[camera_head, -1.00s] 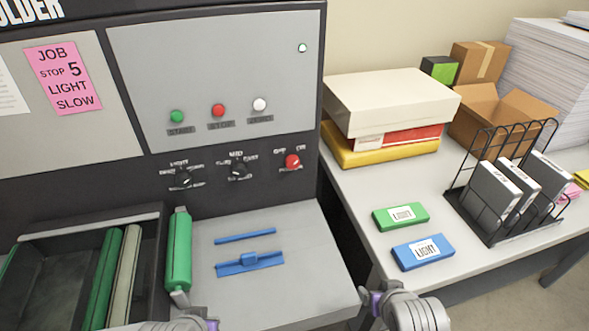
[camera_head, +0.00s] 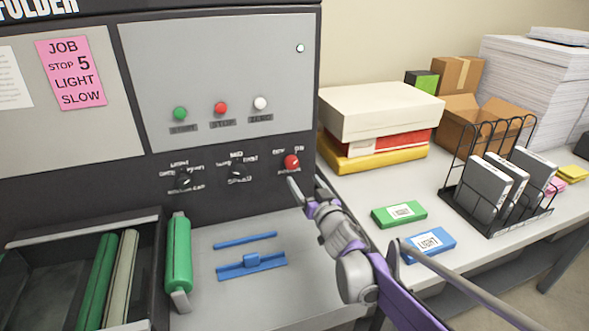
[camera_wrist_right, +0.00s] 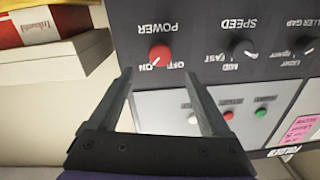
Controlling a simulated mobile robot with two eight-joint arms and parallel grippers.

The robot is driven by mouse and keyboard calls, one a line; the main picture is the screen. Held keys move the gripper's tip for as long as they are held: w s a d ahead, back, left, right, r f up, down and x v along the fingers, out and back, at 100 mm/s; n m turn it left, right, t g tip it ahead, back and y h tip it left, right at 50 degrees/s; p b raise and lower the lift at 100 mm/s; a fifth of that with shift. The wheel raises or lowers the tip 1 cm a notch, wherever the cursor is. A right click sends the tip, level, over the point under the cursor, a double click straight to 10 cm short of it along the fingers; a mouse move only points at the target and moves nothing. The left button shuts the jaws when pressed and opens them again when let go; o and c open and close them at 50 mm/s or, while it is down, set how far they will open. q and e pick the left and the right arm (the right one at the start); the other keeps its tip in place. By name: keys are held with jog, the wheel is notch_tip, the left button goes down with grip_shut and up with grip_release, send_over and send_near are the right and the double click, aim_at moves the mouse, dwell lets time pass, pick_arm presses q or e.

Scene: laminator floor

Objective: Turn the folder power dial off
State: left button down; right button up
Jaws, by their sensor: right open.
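The red power dial (camera_head: 291,161) sits at the lower right of the folder's dark front panel. Its white mark seems to point toward ON, though it is small. My right gripper (camera_head: 306,185) is open, with its fingertips just below and in front of the dial. In the right wrist view, which is upside down, the dial (camera_wrist_right: 159,56) shows between and just beyond the open fingertips (camera_wrist_right: 156,75). The fingers look apart from the dial, and nothing is between them. My left gripper is out of view.
The speed dial (camera_head: 238,172) and another black dial (camera_head: 185,181) are left of the power dial. Green, red and white buttons (camera_head: 220,108) are above. Stacked boxes (camera_head: 375,110) stand close on the right. Green (camera_head: 399,214) and blue (camera_head: 430,243) boxes lie on the table.

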aim_at(293, 165)
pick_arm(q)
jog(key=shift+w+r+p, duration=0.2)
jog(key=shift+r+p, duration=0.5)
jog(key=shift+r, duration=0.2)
pick_arm(e)
jog(key=x, duration=0.9)
jog(key=shift+c, duration=0.4)
grip_shut()
